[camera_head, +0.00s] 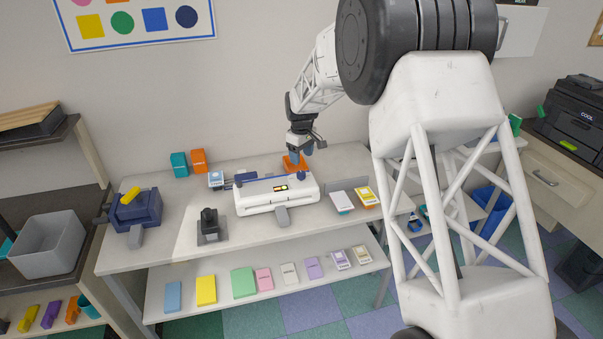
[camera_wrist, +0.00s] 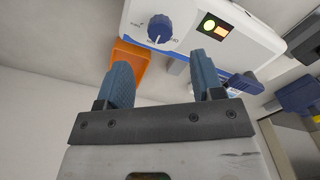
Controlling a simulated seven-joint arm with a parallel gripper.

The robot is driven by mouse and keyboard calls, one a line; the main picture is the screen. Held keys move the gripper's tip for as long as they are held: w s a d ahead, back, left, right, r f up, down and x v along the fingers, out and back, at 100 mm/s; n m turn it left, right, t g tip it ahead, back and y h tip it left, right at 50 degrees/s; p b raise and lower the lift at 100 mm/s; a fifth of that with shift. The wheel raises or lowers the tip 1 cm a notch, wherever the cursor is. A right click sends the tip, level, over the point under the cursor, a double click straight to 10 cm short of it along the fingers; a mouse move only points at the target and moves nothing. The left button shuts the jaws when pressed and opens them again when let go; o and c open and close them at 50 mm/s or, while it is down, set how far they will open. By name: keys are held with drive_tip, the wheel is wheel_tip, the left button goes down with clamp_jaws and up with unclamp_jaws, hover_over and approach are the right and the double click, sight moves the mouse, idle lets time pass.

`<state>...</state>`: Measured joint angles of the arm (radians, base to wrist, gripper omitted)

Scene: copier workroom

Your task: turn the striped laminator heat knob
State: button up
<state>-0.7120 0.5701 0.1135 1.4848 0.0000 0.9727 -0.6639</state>
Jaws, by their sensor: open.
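The white laminator (camera_head: 277,204) stands on the bench in the head view, with a lit display and a blue bar on top. Its dark blue heat knob (camera_head: 301,175) is at the right end of the top. In the wrist view the ribbed knob (camera_wrist: 160,28) has a white line and printed marks around it. My gripper (camera_head: 302,152) is behind the knob in the head view, apart from it. In the wrist view my gripper (camera_wrist: 163,72) is open and empty, its two blue fingers below the knob in the picture.
An orange tray (camera_wrist: 127,64) lies close behind the laminator, near one finger. A dark stamp-like device (camera_head: 209,226) and a blue machine (camera_head: 136,213) stand to the left. Card stacks (camera_head: 341,202) lie to the right.

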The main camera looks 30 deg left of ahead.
sight(302, 173)
drive_tip(key=shift+f, duration=3.85)
drive_tip(key=c, duration=0.9)
